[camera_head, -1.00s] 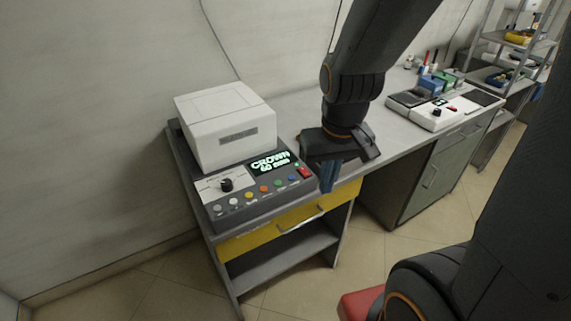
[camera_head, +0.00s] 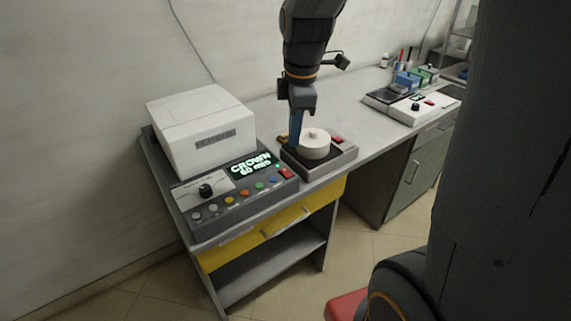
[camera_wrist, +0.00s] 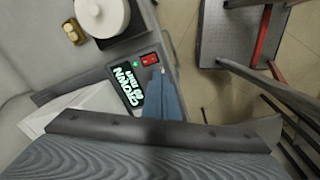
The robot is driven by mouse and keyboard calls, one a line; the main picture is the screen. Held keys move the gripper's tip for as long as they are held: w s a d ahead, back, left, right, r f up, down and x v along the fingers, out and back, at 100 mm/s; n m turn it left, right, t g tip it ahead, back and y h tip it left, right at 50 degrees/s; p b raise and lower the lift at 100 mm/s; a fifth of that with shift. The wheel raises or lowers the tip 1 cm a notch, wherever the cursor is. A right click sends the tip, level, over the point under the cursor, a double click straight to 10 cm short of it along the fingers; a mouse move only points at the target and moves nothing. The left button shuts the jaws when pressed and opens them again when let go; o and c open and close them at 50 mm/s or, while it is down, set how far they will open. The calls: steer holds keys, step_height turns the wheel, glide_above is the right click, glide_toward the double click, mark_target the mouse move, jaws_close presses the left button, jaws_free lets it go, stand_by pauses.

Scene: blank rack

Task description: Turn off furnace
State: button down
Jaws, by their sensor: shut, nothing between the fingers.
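The furnace is a white box (camera_head: 200,125) on a grey control base, also partly in the wrist view (camera_wrist: 75,108). Its display (camera_head: 253,165) is lit and reads "CROWN 60 min". A red switch (camera_head: 286,172) sits at the base's right end beside a small lit green light (camera_head: 277,165). The switch also shows in the wrist view (camera_wrist: 149,59). My gripper (camera_head: 295,148) is shut and empty, pointing down just behind the switch in the head view. In the wrist view its blue fingertips (camera_wrist: 160,72) appear close to the switch; contact cannot be told.
A grey device (camera_head: 326,162) with a white round pot (camera_head: 313,144) stands right beside the furnace, close to my gripper. Another white device (camera_head: 412,107) and small coloured boxes stand farther along the bench. A knob (camera_head: 205,190) and several coloured buttons line the furnace panel.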

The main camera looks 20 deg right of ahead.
mark_target(285, 170)
steer(key=w+n, duration=0.1)
steer(key=n, duration=0.1)
steer(key=w+r+n, duration=0.1)
steer(key=n, duration=0.1)
steer(key=w+n, duration=0.1)
steer(key=shift+w+d+r+n+b, duration=0.15)
steer(key=shift+w+r+n+b, duration=0.15)
steer(key=shift+w+n+b, duration=0.1)
steer(key=f+p, duration=0.1)
steer(key=f, duration=0.3)
steer(key=w+f+p, duration=0.1)
steer(key=f, duration=0.4)
steer(key=f+p, duration=0.1)
steer(key=f, duration=0.4)
steer(key=shift+w+a, duration=0.25)
steer(key=shift+a, duration=0.05)
